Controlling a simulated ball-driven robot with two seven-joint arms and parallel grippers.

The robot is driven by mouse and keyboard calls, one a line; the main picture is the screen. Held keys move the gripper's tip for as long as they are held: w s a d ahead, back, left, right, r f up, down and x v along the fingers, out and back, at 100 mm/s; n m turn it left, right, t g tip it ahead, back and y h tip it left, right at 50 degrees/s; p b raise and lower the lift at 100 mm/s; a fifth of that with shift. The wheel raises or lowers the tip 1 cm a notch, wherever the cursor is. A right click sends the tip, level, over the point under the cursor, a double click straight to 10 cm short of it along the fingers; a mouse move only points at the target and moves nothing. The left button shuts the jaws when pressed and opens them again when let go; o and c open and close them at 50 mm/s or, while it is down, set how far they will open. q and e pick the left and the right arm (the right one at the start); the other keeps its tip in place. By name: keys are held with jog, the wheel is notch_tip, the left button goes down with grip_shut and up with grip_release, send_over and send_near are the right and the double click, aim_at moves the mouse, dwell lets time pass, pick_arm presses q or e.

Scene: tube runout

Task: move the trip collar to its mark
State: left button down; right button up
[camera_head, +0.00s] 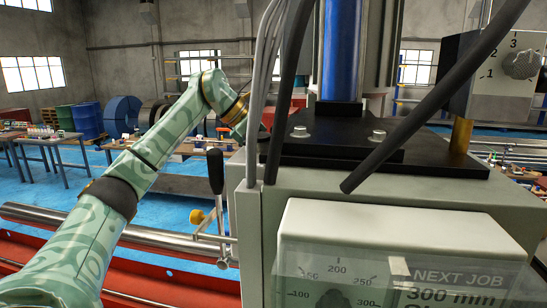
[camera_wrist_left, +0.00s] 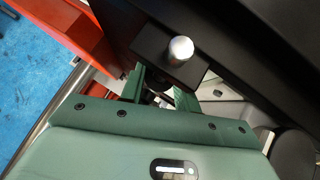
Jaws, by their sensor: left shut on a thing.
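In the left wrist view, the two green fingers of my left gripper (camera_wrist_left: 160,90) are closed around part of a small dark block (camera_wrist_left: 150,42). A round silver-white knob (camera_wrist_left: 181,48) stands up from this block. It may be the trip collar, but I cannot tell for certain. The gripped part is mostly hidden between the fingers. No mark for the collar can be made out. In the head view, my left arm reaches up from the lower left and bends down behind the machine, so its gripper is hidden there. My right gripper is in neither view.
The grey machine housing (camera_head: 380,188) and black cables (camera_head: 440,90) fill the right. A card on it reads "NEXT JOB 300 mm" (camera_head: 460,285). A steel bar (camera_head: 150,237), a black-handled lever (camera_head: 216,172) and a yellow knob (camera_head: 196,217) lie at its left.

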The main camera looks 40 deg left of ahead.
pick_arm(q)
jog(key=shift+r, duration=0.25)
jog(key=c, duration=1)
grip_release()
jog(key=shift+a, duration=0.1)
jog(key=shift+s, duration=0.1)
jog(key=v, duration=1.6)
jog(key=shift+s+a+r, duration=0.1)
jog(key=shift+a, duration=0.05)
